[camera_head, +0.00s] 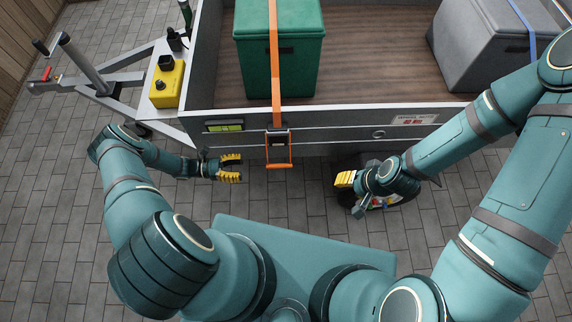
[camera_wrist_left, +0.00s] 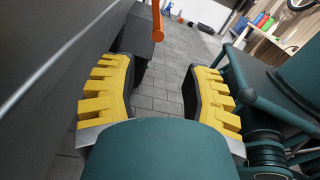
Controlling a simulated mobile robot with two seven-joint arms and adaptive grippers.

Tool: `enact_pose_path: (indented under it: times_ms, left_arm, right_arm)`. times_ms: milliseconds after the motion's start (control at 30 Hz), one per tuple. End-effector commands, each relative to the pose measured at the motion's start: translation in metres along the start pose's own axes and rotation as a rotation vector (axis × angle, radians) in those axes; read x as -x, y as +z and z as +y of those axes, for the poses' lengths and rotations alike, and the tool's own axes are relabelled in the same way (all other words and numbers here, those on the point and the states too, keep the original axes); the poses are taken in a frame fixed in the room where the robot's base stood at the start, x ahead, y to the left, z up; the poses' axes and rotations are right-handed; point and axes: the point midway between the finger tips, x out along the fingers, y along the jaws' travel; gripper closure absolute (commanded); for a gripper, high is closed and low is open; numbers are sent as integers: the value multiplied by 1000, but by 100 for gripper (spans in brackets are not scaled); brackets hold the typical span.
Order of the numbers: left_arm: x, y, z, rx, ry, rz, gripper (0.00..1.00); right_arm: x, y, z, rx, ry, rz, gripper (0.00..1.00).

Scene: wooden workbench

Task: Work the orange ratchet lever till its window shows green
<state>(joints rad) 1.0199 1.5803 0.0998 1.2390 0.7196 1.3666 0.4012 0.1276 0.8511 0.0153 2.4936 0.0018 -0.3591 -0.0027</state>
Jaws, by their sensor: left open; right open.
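The orange ratchet lever (camera_head: 279,166) hangs on the trailer's side wall, below a dark ratchet body on an orange strap (camera_head: 275,60). A yellow-green panel (camera_head: 224,126) is on the wall to its left; I cannot tell if it is the lever's window. My left gripper (camera_head: 231,168) is open and empty, left of the lever, apart from it. In the left wrist view an orange bar (camera_wrist_left: 157,20), apparently the lever's grip, shows beyond the open fingers (camera_wrist_left: 158,72). My right gripper (camera_head: 345,180) is open, to the lever's right, and nothing shows between its fingers.
The trailer wall (camera_head: 340,135) is close in front of both grippers. The strap runs over a green box (camera_head: 290,60); a grey box (camera_head: 490,45) stands at the right. A dark wheel (camera_head: 352,198) is beside my right gripper. Paved floor lies open between the grippers.

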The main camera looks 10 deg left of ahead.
Motion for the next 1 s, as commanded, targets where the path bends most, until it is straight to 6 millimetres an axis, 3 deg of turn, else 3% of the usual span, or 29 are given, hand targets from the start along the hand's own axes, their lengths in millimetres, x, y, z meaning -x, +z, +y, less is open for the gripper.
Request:
enact_pose_path:
  times_ms: [167, 700, 1000]
  left_arm:
    - [-1, 1, 2, 10, 21, -40, 52]
    - [-99, 4, 3, 9, 17, -35, 52]
    - [-129, 5, 3, 9, 18, -33, 52]
  right_arm:
    - [1, 0, 0, 0, 0, 0, 53]
    - [5, 0, -2, 0, 0, -2, 53]
    - [4, 1, -2, 0, 0, -3, 53]
